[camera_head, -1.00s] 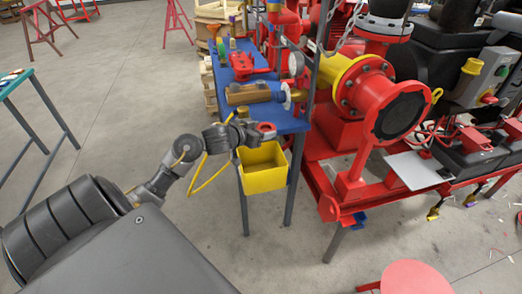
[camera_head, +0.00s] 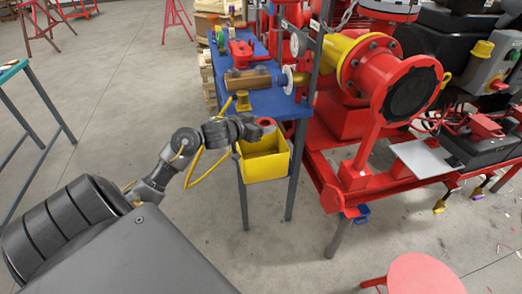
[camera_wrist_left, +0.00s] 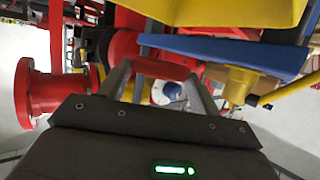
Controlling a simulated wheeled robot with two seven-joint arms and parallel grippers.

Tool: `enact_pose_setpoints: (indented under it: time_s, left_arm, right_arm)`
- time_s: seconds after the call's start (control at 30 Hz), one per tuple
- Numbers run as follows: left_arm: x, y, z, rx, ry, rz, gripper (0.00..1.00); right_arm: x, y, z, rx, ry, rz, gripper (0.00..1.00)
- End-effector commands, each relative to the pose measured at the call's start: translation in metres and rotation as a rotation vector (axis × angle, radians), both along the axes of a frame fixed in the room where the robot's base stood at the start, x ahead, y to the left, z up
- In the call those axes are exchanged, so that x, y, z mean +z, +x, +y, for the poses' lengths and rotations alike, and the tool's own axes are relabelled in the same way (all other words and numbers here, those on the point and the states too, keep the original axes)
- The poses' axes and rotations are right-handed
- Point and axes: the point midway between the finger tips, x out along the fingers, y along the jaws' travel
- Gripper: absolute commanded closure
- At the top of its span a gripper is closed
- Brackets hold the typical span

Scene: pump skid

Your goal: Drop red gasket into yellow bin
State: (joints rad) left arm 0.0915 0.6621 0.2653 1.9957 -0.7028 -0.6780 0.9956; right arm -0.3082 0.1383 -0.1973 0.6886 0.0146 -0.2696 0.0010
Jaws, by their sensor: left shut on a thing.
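My left gripper (camera_head: 258,126) is shut on the red gasket (camera_head: 267,122), a small ring that shows at its tip. Gripper and gasket are over the back rim of the yellow bin (camera_head: 265,170). The bin is open at the top and sits at the front end of the blue table (camera_head: 275,103). In the left wrist view, the yellow bin (camera_wrist_left: 240,10) shows at the top, with the blue table edge (camera_wrist_left: 225,50) below it. My right gripper is not in view.
A brown cylinder (camera_head: 248,79), a yellow fitting (camera_head: 243,101) and a red part (camera_head: 241,53) are on the table. The red pump skid (camera_head: 350,190) stands close to the right. A red stool (camera_head: 415,275) is at the lower right. The floor on the left is open.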

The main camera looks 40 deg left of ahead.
Motion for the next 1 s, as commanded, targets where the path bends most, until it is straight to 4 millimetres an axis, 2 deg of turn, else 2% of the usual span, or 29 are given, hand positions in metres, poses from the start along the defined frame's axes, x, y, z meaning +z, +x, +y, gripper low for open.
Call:
enact_pose_setpoints:
  time_s: [0.03,0.17,0.4,0.43,0.6,0.87,1.0]
  left_arm:
    - [-0.006,0.0,0.0,0.0,0.001,-0.002,0.59]
    - [-0.008,0.0,0.0,0.001,0.0,-0.001,0.59]
    - [-0.007,0.0,0.0,0.0,0.0,-0.001,0.59]
    - [-0.007,0.0,0.0,0.0,0.0,-0.001,0.33]
    - [-0.007,0.0,0.0,0.0,0.0,0.0,0.11]
    - [-0.007,-0.001,0.0,0.001,0.0,0.001,0.11]
    - [-0.003,-0.01,0.001,0.001,0.001,0.001,0.11]
  right_arm:
    - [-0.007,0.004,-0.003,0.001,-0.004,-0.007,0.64]
    - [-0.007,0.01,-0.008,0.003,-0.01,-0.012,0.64]
    - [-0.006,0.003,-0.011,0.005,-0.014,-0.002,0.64]
    - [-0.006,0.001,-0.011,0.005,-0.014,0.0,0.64]
    - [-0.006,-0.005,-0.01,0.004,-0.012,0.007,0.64]
    - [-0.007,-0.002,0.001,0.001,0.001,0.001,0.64]
    - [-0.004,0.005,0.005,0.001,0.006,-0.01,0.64]
